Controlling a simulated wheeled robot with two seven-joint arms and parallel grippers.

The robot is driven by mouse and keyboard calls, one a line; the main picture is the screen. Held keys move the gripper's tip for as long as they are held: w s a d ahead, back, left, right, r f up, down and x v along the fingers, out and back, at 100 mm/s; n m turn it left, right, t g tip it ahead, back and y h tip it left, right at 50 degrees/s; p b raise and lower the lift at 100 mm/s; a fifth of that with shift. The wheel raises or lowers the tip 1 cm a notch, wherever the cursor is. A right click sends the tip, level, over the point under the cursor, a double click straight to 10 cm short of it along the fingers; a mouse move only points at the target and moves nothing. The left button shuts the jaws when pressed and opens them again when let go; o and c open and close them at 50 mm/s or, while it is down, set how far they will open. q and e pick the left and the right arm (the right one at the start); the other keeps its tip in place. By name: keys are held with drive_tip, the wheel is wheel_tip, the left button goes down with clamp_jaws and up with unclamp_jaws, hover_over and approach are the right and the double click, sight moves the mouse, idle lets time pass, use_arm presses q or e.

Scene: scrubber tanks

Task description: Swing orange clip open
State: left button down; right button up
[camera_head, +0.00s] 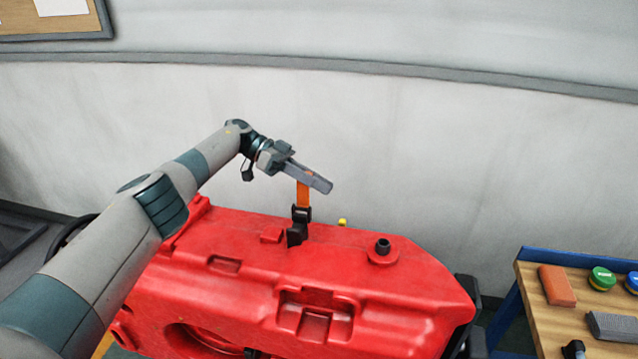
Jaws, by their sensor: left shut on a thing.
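The orange clip (303,193) stands up from a black mount (299,214) on top of the red scrubber tank (390,290). My left gripper (318,179) is above the tank, with its fingers shut on the upper end of the orange clip. The clip's top is partly hidden by the fingers. A small orange spot shows on the fingers. My right gripper is not in view.
A black cap (382,246) and a small yellow part (342,222) stick up from the tank's top. At the right, a wooden table (545,322) with a blue edge holds an orange block (557,285), a green round lid (602,279) and a grey brush-like block (612,326).

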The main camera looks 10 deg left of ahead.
use_arm(q)
drive_tip(key=shift+r, duration=0.15)
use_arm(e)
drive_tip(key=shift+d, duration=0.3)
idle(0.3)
use_arm(q)
drive_tip(key=c, duration=1.6)
unclamp_jaws()
drive_tip(key=shift+c, duration=0.2)
drive_tip(key=shift+a, duration=0.1)
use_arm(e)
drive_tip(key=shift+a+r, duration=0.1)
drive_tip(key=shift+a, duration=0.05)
